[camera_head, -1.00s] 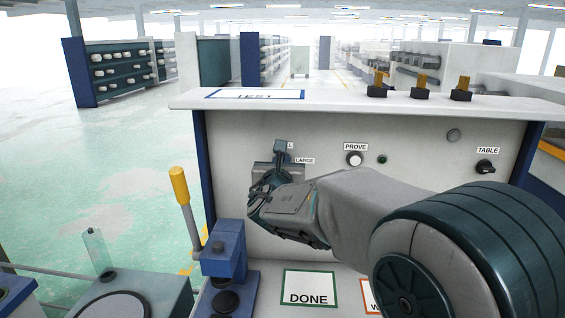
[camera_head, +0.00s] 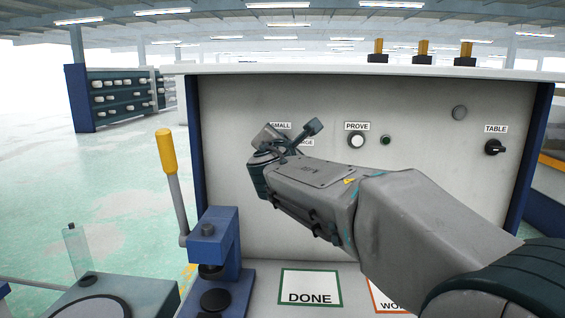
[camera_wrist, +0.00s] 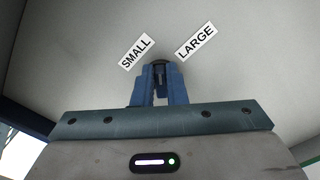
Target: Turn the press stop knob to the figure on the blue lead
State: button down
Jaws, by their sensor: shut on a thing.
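In the wrist view the blue fingers of my gripper (camera_wrist: 158,84) are closed around a small dark knob (camera_wrist: 158,63) on the pale panel. The knob is mostly hidden between them. The label SMALL (camera_wrist: 136,51) is on its left and LARGE (camera_wrist: 195,42) on its right, both slanted in this view. In the head view my wrist covers the knob; the SMALL label (camera_head: 281,126) shows just above it, and LARGE is partly covered. I cannot see where the knob points. No blue lead can be made out in either view.
A blue press (camera_head: 212,245) with a yellow-handled lever (camera_head: 167,152) stands at left. The panel (camera_head: 420,190) also carries a PROVE button (camera_head: 356,141) and a TABLE knob (camera_head: 494,147). A green-edged DONE mat (camera_head: 310,287) lies below. Several brass-topped black blocks line the top.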

jog(key=m+b, duration=0.6)
jog(key=f+m+b, duration=0.1)
jog(key=m+b, duration=0.2)
jog(key=b, duration=0.1)
jog(key=shift+d+f, duration=0.1)
jog(key=shift+d, duration=0.15)
jog(key=shift+m, duration=0.3)
jog(key=c, duration=1.5)
grip_release()
jog(key=shift+o, duration=0.2)
jog(key=shift+s, duration=0.1)
jog(key=s, duration=1.3)
jog(key=shift+s+a+b, duration=0.25)
jog(key=shift+s+b, duration=0.05)
jog(key=shift+s, duration=0.05)
jog(key=shift+d, duration=0.1)
